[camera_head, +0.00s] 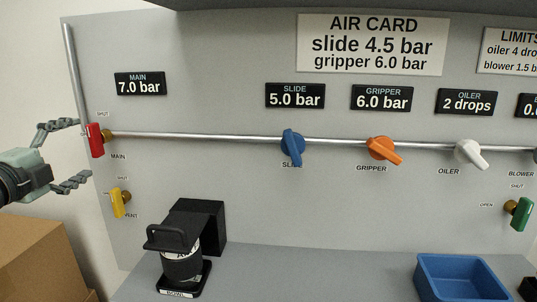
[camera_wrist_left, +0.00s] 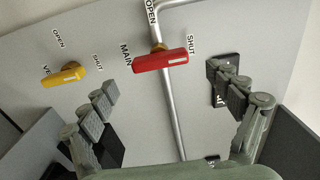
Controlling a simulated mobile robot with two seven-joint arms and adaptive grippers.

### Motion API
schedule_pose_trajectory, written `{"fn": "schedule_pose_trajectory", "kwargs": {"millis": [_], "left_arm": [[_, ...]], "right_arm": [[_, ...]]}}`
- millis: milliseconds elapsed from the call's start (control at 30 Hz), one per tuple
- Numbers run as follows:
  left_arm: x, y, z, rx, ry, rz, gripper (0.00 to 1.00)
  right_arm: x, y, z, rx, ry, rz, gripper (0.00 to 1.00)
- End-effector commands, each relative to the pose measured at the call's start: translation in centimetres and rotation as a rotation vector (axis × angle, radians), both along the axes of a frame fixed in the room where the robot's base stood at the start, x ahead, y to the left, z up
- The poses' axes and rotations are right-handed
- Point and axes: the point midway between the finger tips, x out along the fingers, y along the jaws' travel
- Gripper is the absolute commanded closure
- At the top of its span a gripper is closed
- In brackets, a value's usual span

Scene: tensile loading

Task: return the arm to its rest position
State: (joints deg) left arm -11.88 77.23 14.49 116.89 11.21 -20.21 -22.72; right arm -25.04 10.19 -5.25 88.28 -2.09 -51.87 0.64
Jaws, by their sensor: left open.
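My left gripper (camera_head: 82,150) is at the left edge of the camera_head view, with its fingers spread and nothing between them. It faces the red MAIN valve handle (camera_head: 95,140), which stands crosswise to the pipe. In the left wrist view the open fingers (camera_wrist_left: 162,78) show on both sides, and the red handle (camera_wrist_left: 161,61) lies beyond them, crosswise to the pipe with one end by the SHUT label. I cannot tell the exact gap between fingers and handle. My right gripper is not in view.
A yellow VENT handle (camera_head: 117,203) is below the MAIN valve. The pipe (camera_head: 220,137) carries blue, orange and white knobs. A black bowl unit (camera_head: 180,262) and blue bin (camera_head: 460,279) stand on the ledge. A cardboard box (camera_head: 40,258) is below my left gripper.

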Motion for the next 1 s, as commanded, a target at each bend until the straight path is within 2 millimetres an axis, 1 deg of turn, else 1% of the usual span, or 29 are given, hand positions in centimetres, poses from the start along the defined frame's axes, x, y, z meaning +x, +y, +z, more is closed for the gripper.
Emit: {"fn": "schedule_pose_trajectory", "kwargs": {"millis": [133,633,800,1000], "left_arm": [[0.9,0.0,0.3,0.003,-0.005,0.001,0.10],[3.6,-0.2,0.2,0.000,-0.003,0.002,0.10],[4.1,-0.2,0.1,0.000,-0.001,0.003,0.10],[4.2,-0.2,0.0,0.001,0.000,0.003,0.10]], "right_arm": [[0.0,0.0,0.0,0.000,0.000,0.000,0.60],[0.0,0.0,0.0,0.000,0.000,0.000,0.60],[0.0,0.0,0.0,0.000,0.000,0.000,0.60],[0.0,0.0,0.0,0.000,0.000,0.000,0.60]]}}
